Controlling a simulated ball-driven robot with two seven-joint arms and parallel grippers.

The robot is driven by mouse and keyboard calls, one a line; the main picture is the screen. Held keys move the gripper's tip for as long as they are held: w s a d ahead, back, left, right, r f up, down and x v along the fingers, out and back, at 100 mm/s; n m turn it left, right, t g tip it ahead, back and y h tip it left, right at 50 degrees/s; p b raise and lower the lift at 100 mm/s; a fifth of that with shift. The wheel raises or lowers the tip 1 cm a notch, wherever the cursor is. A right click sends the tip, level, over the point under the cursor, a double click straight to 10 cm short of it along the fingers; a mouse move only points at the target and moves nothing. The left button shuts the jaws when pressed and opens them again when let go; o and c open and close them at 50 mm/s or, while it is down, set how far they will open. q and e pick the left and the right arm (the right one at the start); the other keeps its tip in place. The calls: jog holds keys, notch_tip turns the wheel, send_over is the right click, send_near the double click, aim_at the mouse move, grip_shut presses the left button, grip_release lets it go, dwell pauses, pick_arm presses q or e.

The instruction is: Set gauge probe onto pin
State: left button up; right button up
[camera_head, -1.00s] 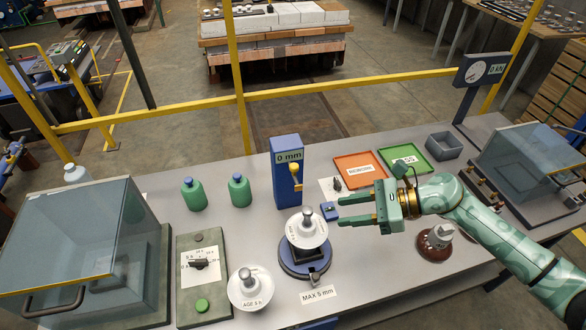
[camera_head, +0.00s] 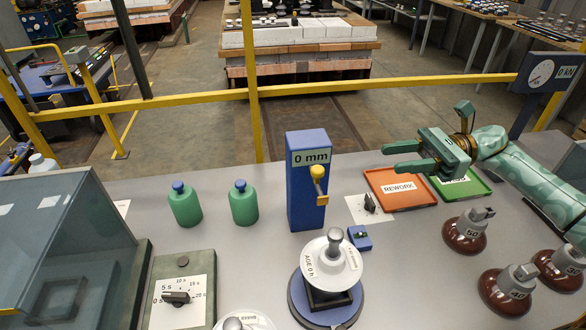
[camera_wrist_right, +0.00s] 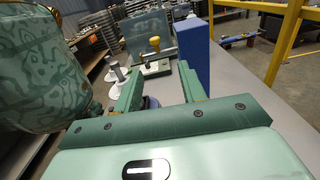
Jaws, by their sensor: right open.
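The blue gauge post (camera_head: 303,195) reads 0 mm and carries a probe lever with a yellow knob (camera_head: 317,171). In front of it, a white insulator (camera_head: 330,264) marked AGE 0 h sits on a round blue base (camera_head: 298,302), its grey pin (camera_head: 335,240) upright. The probe is apart from the pin. My right gripper (camera_head: 392,158) is open and empty, right of the post, above and behind the orange tray, fingers pointing left. The right wrist view shows the blue post (camera_wrist_right: 194,55) beyond the open fingers (camera_wrist_right: 160,88). My left gripper is not in view.
Two green bottles (camera_head: 185,206) stand left of the post. A small blue block (camera_head: 359,238) lies right of the insulator. The orange REWORK tray (camera_head: 403,205) and green tray (camera_head: 488,184) lie behind several brown insulators (camera_head: 464,240). A yellow rail (camera_head: 400,85) runs behind the table.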

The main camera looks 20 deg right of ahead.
aim_at(318, 169)
jog(key=x, duration=1.1)
jog(key=s+p+x, duration=0.1)
jog(key=x, duration=0.4)
jog(key=shift+a+r, duration=0.25)
jog(key=shift+a, duration=0.15)
jog(key=shift+s, duration=0.1)
grip_shut()
